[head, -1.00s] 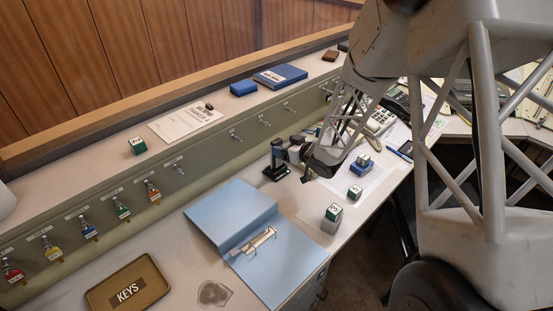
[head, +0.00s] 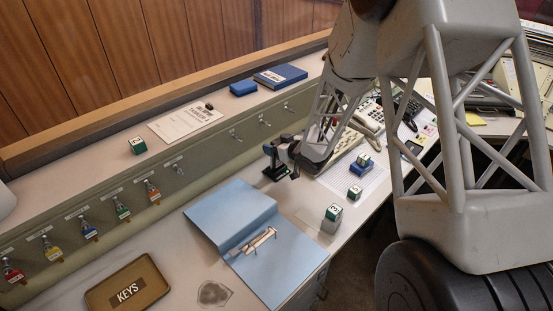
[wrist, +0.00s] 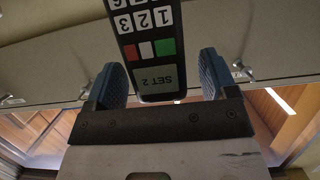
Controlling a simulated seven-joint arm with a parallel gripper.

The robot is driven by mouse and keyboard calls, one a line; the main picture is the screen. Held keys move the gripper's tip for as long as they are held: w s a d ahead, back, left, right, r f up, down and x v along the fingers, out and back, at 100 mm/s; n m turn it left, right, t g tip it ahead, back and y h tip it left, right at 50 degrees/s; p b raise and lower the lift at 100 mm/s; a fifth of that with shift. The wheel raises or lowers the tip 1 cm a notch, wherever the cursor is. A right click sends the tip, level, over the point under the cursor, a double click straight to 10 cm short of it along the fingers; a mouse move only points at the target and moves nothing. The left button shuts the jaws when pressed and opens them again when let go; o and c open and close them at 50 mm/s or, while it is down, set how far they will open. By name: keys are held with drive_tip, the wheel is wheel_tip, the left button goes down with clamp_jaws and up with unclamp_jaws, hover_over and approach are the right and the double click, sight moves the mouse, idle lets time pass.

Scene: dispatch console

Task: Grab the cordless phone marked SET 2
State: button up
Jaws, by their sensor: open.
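The cordless phone marked SET 2 (wrist: 157,62) fills the middle of the wrist view, dark with white number keys, a red and a green key and a small screen. Its label appears upside down. My gripper (wrist: 157,80) is open, with one blue-padded finger on each side of the phone's screen end. Gaps show between phone and pads. In the head view my gripper (head: 288,153) is at a small black upright item on a dark base (head: 274,172); the phone's label cannot be read there.
A blue folder (head: 235,208) lies in front of the gripper. Green numbered cubes (head: 333,212) stand along the desk's right edge. Hanging keys (head: 122,210) line the panel at left, above a KEYS tray (head: 128,287). A corded phone (head: 368,117) stands farther back.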

idle(0.4)
drive_tip(key=c, duration=1.4)
